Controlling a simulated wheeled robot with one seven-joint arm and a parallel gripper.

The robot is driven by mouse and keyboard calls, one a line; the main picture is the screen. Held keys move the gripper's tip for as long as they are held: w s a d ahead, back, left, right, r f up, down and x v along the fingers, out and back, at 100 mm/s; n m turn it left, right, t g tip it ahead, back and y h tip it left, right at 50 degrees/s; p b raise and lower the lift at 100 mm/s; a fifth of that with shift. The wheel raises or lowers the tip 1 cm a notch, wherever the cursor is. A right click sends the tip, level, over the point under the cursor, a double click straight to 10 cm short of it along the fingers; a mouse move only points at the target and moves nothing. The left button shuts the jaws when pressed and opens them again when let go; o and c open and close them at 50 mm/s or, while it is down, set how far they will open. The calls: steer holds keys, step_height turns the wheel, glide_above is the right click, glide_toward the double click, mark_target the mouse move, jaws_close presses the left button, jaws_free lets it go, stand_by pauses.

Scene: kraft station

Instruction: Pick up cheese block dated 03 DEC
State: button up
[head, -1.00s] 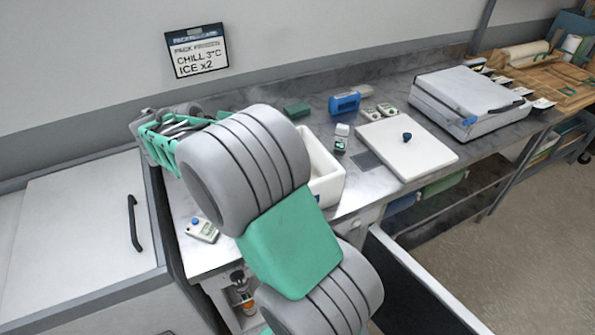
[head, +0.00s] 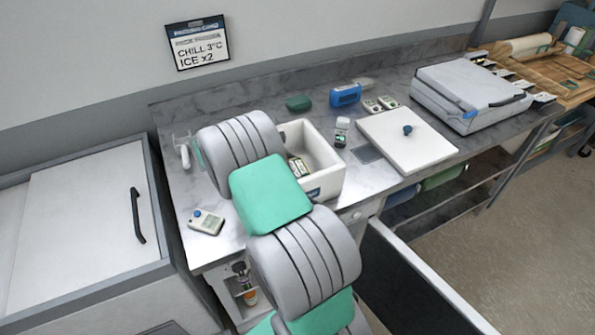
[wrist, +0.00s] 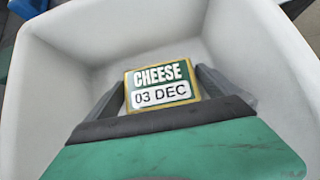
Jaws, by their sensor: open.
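The cheese block (wrist: 160,85), a small block with a green and white label in a yellow border, reads "CHEESE 03 DEC" in the wrist view. It lies inside a white bin (wrist: 85,45). My gripper (wrist: 162,88) is open, with one dark finger on each side of the block; I cannot tell whether either touches it. In the head view, the white bin (head: 325,150) stands on the counter with labelled contents partly visible. My arm hides the gripper there.
The bin's walls surround my gripper. A white lid with a blue knob (head: 407,130) lies right of it. A blue device (head: 345,95) and a green object (head: 298,103) stand behind. A handheld meter (head: 206,222) lies on the left counter. A grey case (head: 470,95) is farther right.

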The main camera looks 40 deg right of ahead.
steer(key=c, duration=1.5)
steer(key=shift+o, duration=0.2)
